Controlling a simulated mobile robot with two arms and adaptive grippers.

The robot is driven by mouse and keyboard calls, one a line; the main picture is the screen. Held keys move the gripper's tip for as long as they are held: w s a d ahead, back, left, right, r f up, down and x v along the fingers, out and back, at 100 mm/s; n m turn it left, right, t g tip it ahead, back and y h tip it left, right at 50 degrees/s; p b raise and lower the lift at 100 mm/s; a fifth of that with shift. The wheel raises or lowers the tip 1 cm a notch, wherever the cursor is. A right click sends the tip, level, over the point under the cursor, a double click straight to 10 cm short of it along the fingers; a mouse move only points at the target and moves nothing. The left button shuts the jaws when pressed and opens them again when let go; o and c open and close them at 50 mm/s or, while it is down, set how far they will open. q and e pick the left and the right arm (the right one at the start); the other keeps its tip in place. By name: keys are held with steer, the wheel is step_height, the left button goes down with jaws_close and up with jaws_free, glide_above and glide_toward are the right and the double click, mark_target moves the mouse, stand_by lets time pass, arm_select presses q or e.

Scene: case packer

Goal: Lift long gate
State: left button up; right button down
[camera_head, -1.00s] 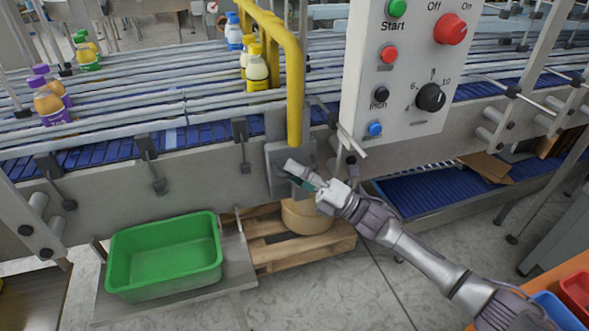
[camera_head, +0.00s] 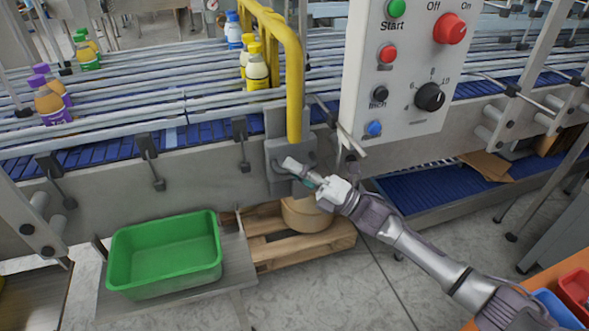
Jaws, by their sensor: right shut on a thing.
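A yellow bent tube (camera_head: 294,85), which looks like the long gate, runs over the conveyor from the back and bends down at the near side. Its lower end meets a grey bracket plate (camera_head: 276,155) on the conveyor's front wall. My right gripper (camera_head: 288,169) comes in from the lower right and is at this plate, just below the tube's end. It is shut on a small part there, which the fingers mostly hide. I cannot tell exactly which part it is. My left gripper is not in view.
A control panel (camera_head: 408,60) hangs just right of the tube, above my right arm. A green crate (camera_head: 165,285) stands on a shelf at lower left. A pallet (camera_head: 275,258) lies below the gripper. Bottles (camera_head: 257,70) stand on the conveyor behind the tube.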

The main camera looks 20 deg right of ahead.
step_height(320, 180, up, 5)
steer(key=shift+f+p, duration=0.15)
steer(key=shift+p, duration=0.45)
steer(key=c, duration=1.1)
jaws_free()
steer(key=shift+f, duration=0.1)
steer(key=shift+c, duration=0.2)
steer(key=shift+f, duration=0.1)
steer(key=v, duration=1.2)
steer(key=shift+w+f, duration=0.1)
